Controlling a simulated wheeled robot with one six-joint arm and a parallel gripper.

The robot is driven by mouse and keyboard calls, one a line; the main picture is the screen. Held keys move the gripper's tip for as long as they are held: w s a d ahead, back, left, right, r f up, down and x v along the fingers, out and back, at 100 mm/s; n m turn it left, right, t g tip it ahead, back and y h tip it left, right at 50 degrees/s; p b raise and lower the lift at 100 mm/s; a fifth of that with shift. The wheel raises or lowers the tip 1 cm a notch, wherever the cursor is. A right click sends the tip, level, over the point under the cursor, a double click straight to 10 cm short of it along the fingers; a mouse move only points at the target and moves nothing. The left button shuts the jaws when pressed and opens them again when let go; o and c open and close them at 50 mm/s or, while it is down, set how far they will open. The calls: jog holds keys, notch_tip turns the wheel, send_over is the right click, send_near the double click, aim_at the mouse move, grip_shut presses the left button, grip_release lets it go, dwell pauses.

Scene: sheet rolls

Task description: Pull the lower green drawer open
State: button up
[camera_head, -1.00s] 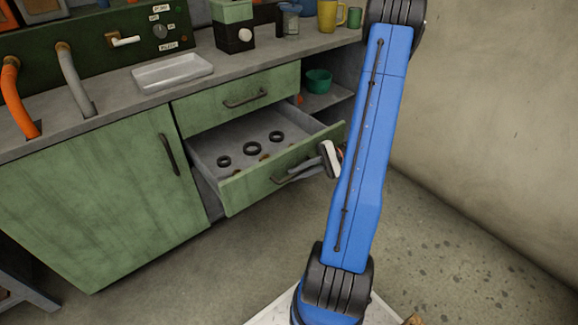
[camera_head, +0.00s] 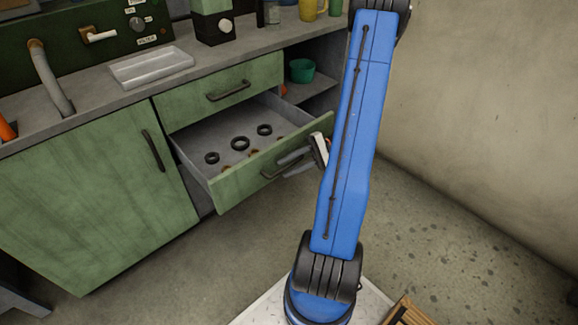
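The lower green drawer (camera_head: 235,183) is pulled well out of the cabinet, below a shut upper green drawer (camera_head: 222,90). Several dark rings lie on its grey floor (camera_head: 205,138). Its dark bar handle (camera_head: 268,174) is on the front panel. My gripper (camera_head: 290,164) is at the right part of this handle, partly hidden by my blue arm.
A green cabinet door (camera_head: 90,195) is shut at left. The worktop (camera_head: 90,103) carries a white tray (camera_head: 151,66), a coffee-machine-like box (camera_head: 213,22) and a yellow mug (camera_head: 311,9). A teal bowl (camera_head: 301,70) sits on an open shelf. Bare floor lies before the drawer; a wall stands at right.

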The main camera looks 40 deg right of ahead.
jog(key=v, duration=1.7)
jog(key=shift+d, duration=0.15)
jog(key=shift+s+r, duration=0.1)
jog(key=w+a+r+n+g+h, duration=0.1)
jog(key=a+r+n+g+h, duration=0.1)
jog(key=a+r, duration=0.35)
jog(key=w+a+r+n+g+h, duration=0.1)
jog(key=a+r+g+h, duration=0.15)
jog(key=a, duration=0.55)
jog(key=w+a+r+n+g+h, duration=0.1)
jog(key=a+r+n+g+h, duration=0.2)
jog(key=a, duration=0.4)
jog(key=s+a+r+n+t+h, duration=0.2)
jog(key=s+a+r+t+h, duration=0.1)
jog(key=a, duration=0.4)
jog(key=s+a+r+n+t+h, duration=0.2)
jog(key=s+a+r+t+h, duration=0.2)
jog(key=s+a+r, duration=0.2)
jog(key=shift+s+a, duration=0.65)
jog(key=shift+a, duration=0.6)
jog(key=shift+d, duration=0.1)
